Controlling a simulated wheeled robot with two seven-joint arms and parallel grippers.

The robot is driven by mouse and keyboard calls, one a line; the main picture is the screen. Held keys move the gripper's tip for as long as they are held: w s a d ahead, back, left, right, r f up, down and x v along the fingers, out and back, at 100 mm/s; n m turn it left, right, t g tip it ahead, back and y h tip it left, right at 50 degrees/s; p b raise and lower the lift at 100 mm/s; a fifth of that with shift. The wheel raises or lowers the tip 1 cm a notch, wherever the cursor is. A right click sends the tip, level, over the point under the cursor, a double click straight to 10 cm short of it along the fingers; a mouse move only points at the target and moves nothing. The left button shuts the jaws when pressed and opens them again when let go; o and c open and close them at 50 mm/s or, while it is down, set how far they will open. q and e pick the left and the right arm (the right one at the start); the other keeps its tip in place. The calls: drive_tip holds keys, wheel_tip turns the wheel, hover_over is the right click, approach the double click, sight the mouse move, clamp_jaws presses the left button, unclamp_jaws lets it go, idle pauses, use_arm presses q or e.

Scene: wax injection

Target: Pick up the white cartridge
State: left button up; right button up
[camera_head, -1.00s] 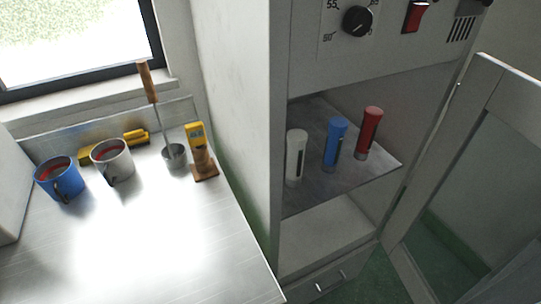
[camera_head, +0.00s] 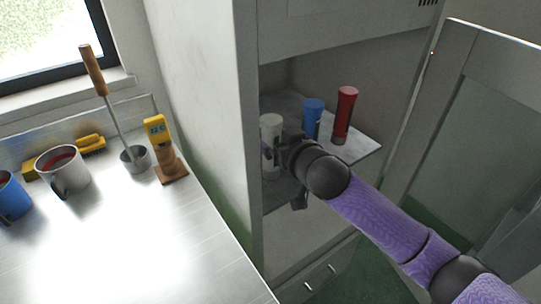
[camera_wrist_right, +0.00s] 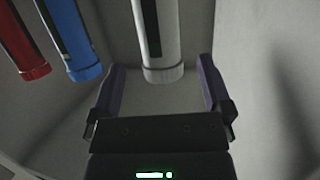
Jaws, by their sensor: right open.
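The white cartridge (camera_head: 271,130) stands upright on the cabinet shelf (camera_head: 358,152), left of the blue and red ones. My right gripper (camera_head: 276,150) is in front of it and hides part of it in the head view. In the right wrist view the white cartridge (camera_wrist_right: 161,45) shows ahead, in line with the gap between the open fingers of the right gripper (camera_wrist_right: 162,88). I cannot tell whether the fingers reach around it. My left gripper is not in view.
The blue cartridge (camera_head: 313,117) and red cartridge (camera_head: 345,114) stand to the right on the shelf. The cabinet's side wall (camera_head: 205,100) is close on the left. An open door (camera_head: 465,130) stands at the right. Mugs (camera_head: 64,172) and tools stand on the metal table (camera_head: 130,230).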

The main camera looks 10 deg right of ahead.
sight(275, 138)
drive_tip(key=b+x, duration=0.1)
drive_tip(key=x, duration=0.1)
drive_tip(key=b+x, duration=0.1)
drive_tip(key=x, duration=0.2)
drive_tip(key=shift+s+f+b, duration=0.1)
drive_tip(key=shift+f+b, duration=0.25)
drive_tip(key=shift+w, duration=0.4)
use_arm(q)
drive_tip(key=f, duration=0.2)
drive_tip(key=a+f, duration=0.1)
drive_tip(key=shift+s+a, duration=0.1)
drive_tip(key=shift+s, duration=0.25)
use_arm(e)
drive_tip(key=shift+r, duration=0.15)
drive_tip(key=c, duration=1.3)
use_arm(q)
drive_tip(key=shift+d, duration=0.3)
use_arm(e)
clamp_jaws()
